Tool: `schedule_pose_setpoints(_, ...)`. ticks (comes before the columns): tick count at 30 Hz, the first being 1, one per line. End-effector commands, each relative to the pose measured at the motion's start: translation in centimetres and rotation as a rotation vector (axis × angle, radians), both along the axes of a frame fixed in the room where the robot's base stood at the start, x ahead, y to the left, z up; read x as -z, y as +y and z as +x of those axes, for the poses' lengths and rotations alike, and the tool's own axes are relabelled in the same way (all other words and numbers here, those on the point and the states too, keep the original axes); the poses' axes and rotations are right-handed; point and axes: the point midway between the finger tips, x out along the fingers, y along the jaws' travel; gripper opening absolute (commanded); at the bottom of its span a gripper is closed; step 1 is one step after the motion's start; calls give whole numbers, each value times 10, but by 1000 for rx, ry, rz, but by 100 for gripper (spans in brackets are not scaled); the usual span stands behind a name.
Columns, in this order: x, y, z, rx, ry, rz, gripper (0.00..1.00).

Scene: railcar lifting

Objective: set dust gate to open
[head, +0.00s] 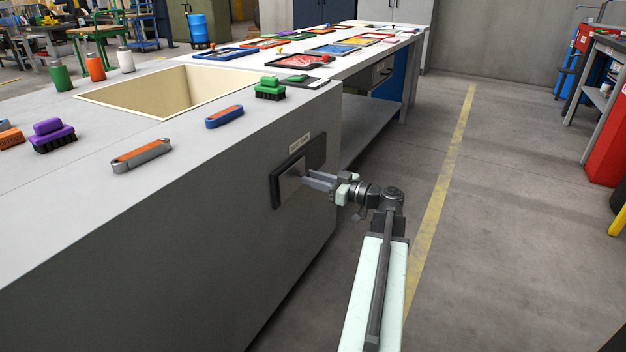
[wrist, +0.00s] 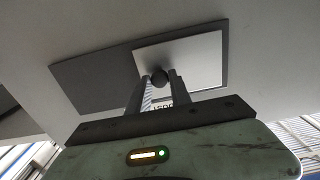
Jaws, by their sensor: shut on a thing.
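The dust gate is a light grey sliding plate (head: 291,182) in a dark frame (head: 276,193) on the end face of the grey bench. A small label (head: 299,147) sits above the frame, too small to read. In the wrist view the plate (wrist: 203,58) covers the right part of the dark frame (wrist: 92,78), and the frame's left part is bare. My gripper (head: 308,180) reaches the plate from the right.
On the bench top are a square cream bin opening (head: 160,90), brushes such as a green one (head: 270,88), orange-and-grey handles (head: 142,155) and several bottles. A long table with coloured trays stands behind. The floor to the right, with a yellow line (head: 447,165), is clear.

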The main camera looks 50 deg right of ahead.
Motion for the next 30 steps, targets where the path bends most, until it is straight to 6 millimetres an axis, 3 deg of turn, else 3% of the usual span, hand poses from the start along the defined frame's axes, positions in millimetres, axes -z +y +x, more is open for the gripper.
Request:
schedule_pose_setpoints(4, 0, -24, 7, 2, 1, 0, 0)
schedule_pose_setpoints(12, 0, -101, 27, 1, 0, 0, 0)
schedule_pose_setpoints(15, 0, -122, 32, 0, 0, 0, 0)
schedule_pose_setpoints(21, 0, -139, 36, 0, 0, 0, 0)
schedule_pose_setpoints(30, -1, -141, 36, 6, -2, 0, 0)
